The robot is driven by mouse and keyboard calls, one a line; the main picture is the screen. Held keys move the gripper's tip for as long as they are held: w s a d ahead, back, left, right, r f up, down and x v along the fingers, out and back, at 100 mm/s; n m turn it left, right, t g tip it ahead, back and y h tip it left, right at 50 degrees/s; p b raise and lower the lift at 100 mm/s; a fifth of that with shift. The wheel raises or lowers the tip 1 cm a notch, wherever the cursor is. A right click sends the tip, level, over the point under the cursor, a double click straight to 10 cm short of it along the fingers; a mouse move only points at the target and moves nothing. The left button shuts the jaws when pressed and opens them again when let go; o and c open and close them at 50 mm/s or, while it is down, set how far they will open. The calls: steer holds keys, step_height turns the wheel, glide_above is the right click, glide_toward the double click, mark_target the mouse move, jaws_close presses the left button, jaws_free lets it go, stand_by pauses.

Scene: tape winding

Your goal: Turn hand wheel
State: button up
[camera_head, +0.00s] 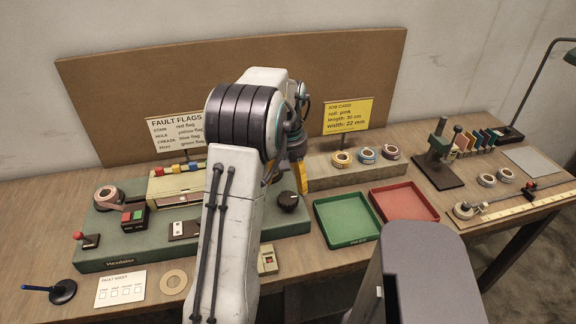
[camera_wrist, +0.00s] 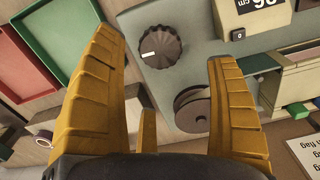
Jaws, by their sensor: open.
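The hand wheel is a dark ribbed knob (camera_head: 289,201) at the right end of the green winding machine (camera_head: 125,247), just right of my arm. In the wrist view the hand wheel (camera_wrist: 161,47) has a short white mark on its left side and shows between my fingertips. My gripper (camera_head: 301,176) has yellow fingers and is above and behind the wheel in the head view. In the wrist view my gripper (camera_wrist: 162,45) is open and empty, with a finger on either side of the wheel's image. No contact shows. My arm hides the machine's middle.
An empty dark spool (camera_wrist: 194,108) and a counter box (camera_wrist: 258,20) stand close to the wheel. A green tray (camera_head: 347,219) and a red tray (camera_head: 404,202) lie right of the machine. Tape rolls (camera_head: 366,154) sit on a block behind. A job card (camera_head: 348,116) stands there.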

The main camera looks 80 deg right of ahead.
mark_target(288, 197)
steer(key=shift+r, duration=2.3)
